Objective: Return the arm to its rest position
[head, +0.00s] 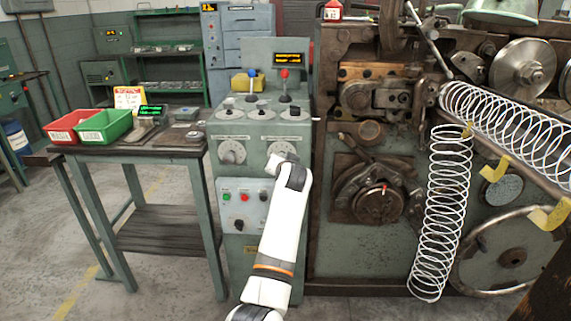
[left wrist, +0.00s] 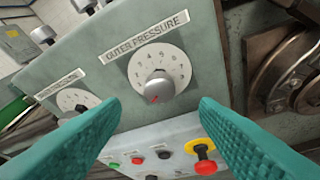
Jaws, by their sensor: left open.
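My left arm (head: 285,215) comes up from the bottom middle in the head view and ends in front of the grey-green control console (head: 260,55). My left gripper (left wrist: 160,103) shows in the left wrist view as two teal fingers spread wide, with nothing between them touching. Beyond the fingertips is the OUTER PRESSURE dial (left wrist: 172,62) with its silver knob (left wrist: 157,86). The knob lies in line with the gap and is apart from both fingers. In the head view the fingers are hard to make out. My right gripper is not in view.
Below the dials is a button panel (head: 232,205) with a red-on-yellow stop button (left wrist: 204,157). Levers (head: 285,85) rise from the console top. The coiling machine (head: 350,240) with wire springs (head: 440,210) stands right. A table (head: 165,155) with red and green bins stands left.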

